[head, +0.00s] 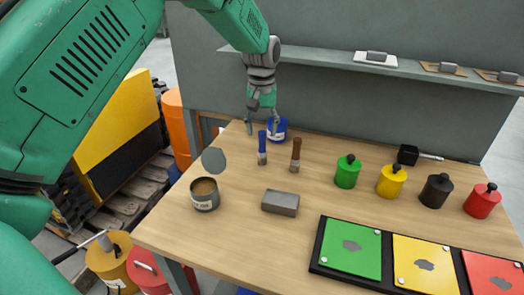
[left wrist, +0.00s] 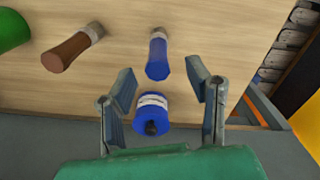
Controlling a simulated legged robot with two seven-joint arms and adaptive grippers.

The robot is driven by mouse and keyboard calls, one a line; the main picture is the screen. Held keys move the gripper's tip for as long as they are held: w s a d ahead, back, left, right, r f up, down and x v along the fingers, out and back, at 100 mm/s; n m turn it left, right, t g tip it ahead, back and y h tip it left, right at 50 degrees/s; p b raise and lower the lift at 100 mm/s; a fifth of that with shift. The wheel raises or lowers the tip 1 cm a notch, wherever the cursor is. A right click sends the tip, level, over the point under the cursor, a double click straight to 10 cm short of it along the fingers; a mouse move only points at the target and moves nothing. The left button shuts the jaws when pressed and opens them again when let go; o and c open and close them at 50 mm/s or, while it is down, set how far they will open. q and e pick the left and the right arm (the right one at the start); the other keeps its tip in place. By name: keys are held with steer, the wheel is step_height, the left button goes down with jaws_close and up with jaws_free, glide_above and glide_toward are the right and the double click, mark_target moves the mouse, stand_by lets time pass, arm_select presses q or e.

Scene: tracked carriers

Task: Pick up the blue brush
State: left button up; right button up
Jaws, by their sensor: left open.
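The blue brush (head: 262,146) stands or lies near the back left of the wooden table (head: 235,240); its blue end and pale band also show in the left wrist view (left wrist: 157,58). My left gripper (head: 262,124) is open and empty, pointing down behind the brush near the table's back edge. In the left wrist view, the brush is just beyond the fingertips (left wrist: 160,82). A blue pot (left wrist: 152,108) with a black knob appears between the fingers; in the head view (head: 278,132) the gripper partly covers it. My right gripper is out of view.
A brown brush (head: 295,155) is right of the blue one. An open can (head: 205,195), its grey lid (head: 214,160) and a grey block (head: 280,203) are nearer. Green (head: 347,172), yellow (head: 391,181), black (head: 436,191) and red (head: 482,201) pots stand right. A shelf (head: 330,60) runs behind.

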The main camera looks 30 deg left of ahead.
mark_target(262, 142)
arm_select(q)
steer(key=f, duration=0.4)
steer(key=shift+s+d, duration=0.1)
steer(key=shift+d, duration=0.15)
steer(key=shift+f, duration=0.4)
steer(key=shift+a+r, duration=0.1)
steer(key=shift+a, duration=0.05)
steer(key=c, duration=0.3)
jaws_close()
step_height(262, 142, up, 10)
steer(key=shift+p, duration=0.3)
